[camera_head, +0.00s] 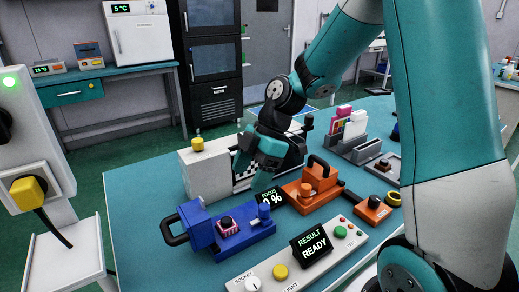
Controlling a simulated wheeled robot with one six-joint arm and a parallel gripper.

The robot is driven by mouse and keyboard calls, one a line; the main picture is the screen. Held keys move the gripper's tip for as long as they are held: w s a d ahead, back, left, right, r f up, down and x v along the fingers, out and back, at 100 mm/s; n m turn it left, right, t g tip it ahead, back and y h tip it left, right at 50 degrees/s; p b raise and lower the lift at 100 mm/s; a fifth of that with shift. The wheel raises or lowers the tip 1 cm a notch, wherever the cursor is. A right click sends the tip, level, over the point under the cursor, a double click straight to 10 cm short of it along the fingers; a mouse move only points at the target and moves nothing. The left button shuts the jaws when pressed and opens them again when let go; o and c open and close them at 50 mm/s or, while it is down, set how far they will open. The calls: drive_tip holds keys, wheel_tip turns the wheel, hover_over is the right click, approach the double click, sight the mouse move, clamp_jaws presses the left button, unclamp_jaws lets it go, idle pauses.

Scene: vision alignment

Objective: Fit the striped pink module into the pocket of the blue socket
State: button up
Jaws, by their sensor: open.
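The blue socket (246,238) sits on the teal table at front left, with a black handle on its left side. The striped pink module (226,223), small with a dark top, is at the middle of the socket, apparently in its pocket. I cannot tell how deep it sits. My gripper (243,163) is above and behind the socket, in front of the white machine. It is open and apart from the module. Its fingertips are small and partly hidden by my arm.
An orange fixture (311,187) stands right of the socket. A control panel (290,263) with a "RESULT READY" display (312,243) lies in front. A "FOCUS" display (268,197) is between the fixtures. The white machine (203,168) stands behind. Table is bare at left.

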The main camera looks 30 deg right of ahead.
drive_tip(key=v, duration=0.5)
drive_tip(key=shift+d+r, duration=0.2)
drive_tip(key=shift+r, duration=0.05)
drive_tip(key=s+a+r+m+p, duration=0.2)
drive_tip(key=s+a+r+m, duration=0.2)
drive_tip(key=s+a, duration=0.3)
drive_tip(key=s+a+r+m+h+p, duration=0.1)
drive_tip(key=s+a+r+m+p, duration=0.2)
drive_tip(key=s+a+m, duration=0.4)
drive_tip(key=s+r, duration=0.1)
drive_tip(key=s, duration=0.3)
drive_tip(key=shift+s+a+h+p, duration=0.15)
drive_tip(key=shift+s+h+p, duration=0.15)
drive_tip(key=shift+p, duration=0.05)
drive_tip(key=shift+r, duration=0.15)
